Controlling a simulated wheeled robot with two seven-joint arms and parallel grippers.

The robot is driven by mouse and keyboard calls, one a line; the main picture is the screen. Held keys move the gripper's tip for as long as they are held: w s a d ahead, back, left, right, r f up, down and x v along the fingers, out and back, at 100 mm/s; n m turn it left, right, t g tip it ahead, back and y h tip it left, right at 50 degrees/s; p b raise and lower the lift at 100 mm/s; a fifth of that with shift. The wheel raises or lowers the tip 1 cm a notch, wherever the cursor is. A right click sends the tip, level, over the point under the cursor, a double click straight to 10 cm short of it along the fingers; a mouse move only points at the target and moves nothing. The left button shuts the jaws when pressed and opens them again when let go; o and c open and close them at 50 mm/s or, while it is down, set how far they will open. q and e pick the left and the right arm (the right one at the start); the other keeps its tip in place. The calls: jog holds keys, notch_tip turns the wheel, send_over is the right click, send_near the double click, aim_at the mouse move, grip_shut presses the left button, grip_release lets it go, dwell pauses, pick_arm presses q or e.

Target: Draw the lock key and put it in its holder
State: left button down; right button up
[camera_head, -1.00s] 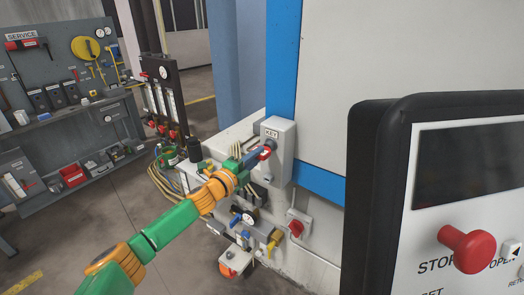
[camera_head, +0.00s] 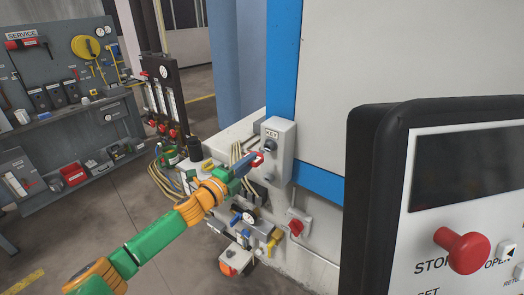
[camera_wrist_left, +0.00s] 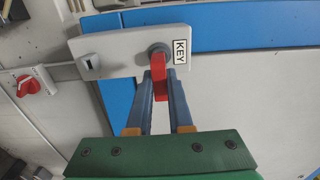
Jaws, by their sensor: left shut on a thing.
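The red lock key (camera_head: 257,159) is between the fingertips of my left gripper (camera_head: 255,163), which is shut on it. The grey key box (camera_head: 285,151) with its KEY label is on the machine wall. Its round lock (camera_head: 271,144) shows uncovered, just above and right of the key, and the key looks apart from it. In the left wrist view, the red key (camera_wrist_left: 159,84) stands between the fingers in front of the lock (camera_wrist_left: 158,52) and overlaps its edge. A small square socket (camera_wrist_left: 88,63) is at the box's other end. My right gripper is not in view.
A red rotary switch (camera_head: 296,228) is below the key box. Hoses and gauges (camera_head: 248,217) sit below my left gripper. A control panel (camera_head: 375,190) with a red stop button fills the right. Floor is open at left.

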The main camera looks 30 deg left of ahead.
pick_arm(q)
jog(key=s+p, duration=0.2)
jog(key=s, duration=0.3)
notch_tip(320, 180, down, 13)
jog(key=b, duration=1.1)
jog(key=shift+a, duration=0.2)
jog(key=w+b, duration=0.1)
jog(key=w, duration=0.3)
jog(key=w+b, duration=0.1)
jog(key=w, duration=0.1)
jog(key=shift+d+b, duration=0.25)
jog(key=shift+b, duration=0.1)
